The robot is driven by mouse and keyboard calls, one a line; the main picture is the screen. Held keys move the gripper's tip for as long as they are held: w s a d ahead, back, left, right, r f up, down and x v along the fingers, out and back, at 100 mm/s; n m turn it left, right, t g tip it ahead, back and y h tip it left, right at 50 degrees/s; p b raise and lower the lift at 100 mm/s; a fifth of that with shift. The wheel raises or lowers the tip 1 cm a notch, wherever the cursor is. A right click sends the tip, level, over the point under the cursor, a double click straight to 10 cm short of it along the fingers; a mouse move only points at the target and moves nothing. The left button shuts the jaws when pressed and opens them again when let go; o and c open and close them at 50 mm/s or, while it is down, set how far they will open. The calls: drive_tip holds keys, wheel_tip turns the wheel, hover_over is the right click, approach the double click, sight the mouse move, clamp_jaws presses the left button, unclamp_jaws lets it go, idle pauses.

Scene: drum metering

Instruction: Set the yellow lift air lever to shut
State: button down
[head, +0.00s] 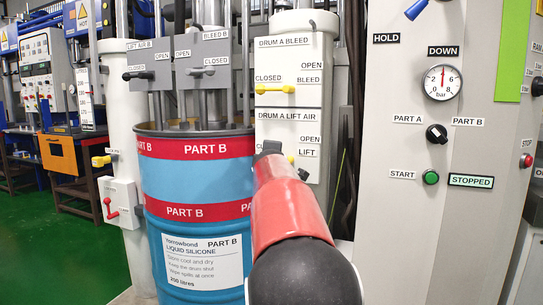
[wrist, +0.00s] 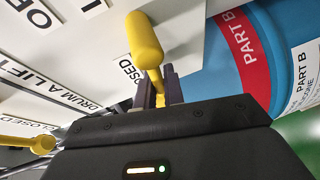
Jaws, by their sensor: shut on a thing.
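The yellow lift air lever is mostly hidden behind my arm in the head view; a small yellow piece (head: 290,158) shows beside the gripper, under the DRUM A LIFT AIR label (head: 289,115). In the wrist view the yellow lever (wrist: 146,42) stands out between the jaws, its rounded end beyond them. My gripper (wrist: 158,88) is shut on the lever; in the head view it (head: 270,148) is at the panel. The wrist view shows a CLOSED label (wrist: 130,73) beside the lever, partly covered by it. The exact lever angle is hard to tell.
The yellow drum A bleed lever (head: 274,89) lies level above; it also shows in the wrist view (wrist: 28,143). The blue PART B drum (head: 195,190) stands close on the left. A pale control cabinet (head: 440,240) stands right. A red lever (head: 110,209) is low on the left.

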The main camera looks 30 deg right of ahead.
drive_tip(key=shift+w+a+r+n, duration=0.1)
drive_tip(key=shift+w+a+n, duration=0.25)
drive_tip(key=shift+a, duration=0.3)
drive_tip(key=c, duration=1.6)
unclamp_jaws()
drive_tip(key=shift+o, duration=0.5)
drive_tip(key=shift+w+a, duration=0.1)
drive_tip(key=shift+a, duration=0.15)
drive_tip(key=shift+d+f, duration=0.2)
drive_tip(key=shift+f, duration=0.05)
drive_tip(key=shift+s, duration=0.2)
drive_tip(key=b+v, duration=0.4)
drive_tip(key=v, duration=0.3)
drive_tip(key=shift+s+a+r, duration=0.2)
drive_tip(key=shift+s+a, duration=0.05)
